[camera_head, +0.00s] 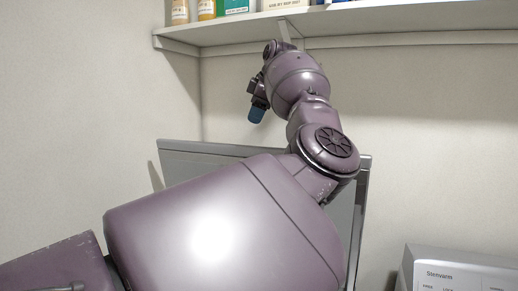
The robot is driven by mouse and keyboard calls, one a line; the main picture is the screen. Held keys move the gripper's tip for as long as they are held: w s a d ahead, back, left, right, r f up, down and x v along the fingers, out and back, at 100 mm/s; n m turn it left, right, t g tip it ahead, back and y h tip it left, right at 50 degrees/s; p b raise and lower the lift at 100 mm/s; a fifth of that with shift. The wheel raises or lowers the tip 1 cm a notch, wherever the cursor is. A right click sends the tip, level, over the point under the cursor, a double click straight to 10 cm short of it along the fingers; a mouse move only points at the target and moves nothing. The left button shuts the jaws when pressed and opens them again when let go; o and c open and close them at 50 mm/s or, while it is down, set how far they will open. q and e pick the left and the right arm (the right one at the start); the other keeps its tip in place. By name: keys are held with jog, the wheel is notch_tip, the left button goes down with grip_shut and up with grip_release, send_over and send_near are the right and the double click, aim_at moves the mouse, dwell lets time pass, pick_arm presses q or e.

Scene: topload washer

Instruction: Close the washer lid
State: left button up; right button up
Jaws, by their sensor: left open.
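The washer lid (182,170) is a grey panel standing raised and upright in front of the back wall. Its top edge and right edge show, but my left arm hides most of its face. My left gripper (257,112) is open, beyond and above the lid's top edge, just below the shelf. Its dark blue-tipped fingers point down and appear apart from the lid. The washer's body and opening are hidden or out of view. My right gripper is not in view.
A white wall shelf (400,24) with several bottles and boxes (238,7) hangs close above my left wrist. A white appliance panel marked "Stenvarm" (460,268) stands at the lower right. Plain walls enclose the left and back.

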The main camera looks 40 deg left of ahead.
aim_at(250, 146)
pick_arm(q)
jog(key=f+m, duration=0.1)
jog(key=f, duration=0.2)
jog(key=a+f+m+h+p, duration=0.1)
jog(key=f, duration=0.3)
jog(key=s+a+f+m, duration=0.1)
jog(key=f, duration=0.2)
jog(key=shift+a+f+h+p, duration=0.2)
jog(key=shift+f+h+p, duration=0.1)
jog(key=shift+f, duration=0.05)
jog(key=shift+c, duration=0.2)
grip_shut()
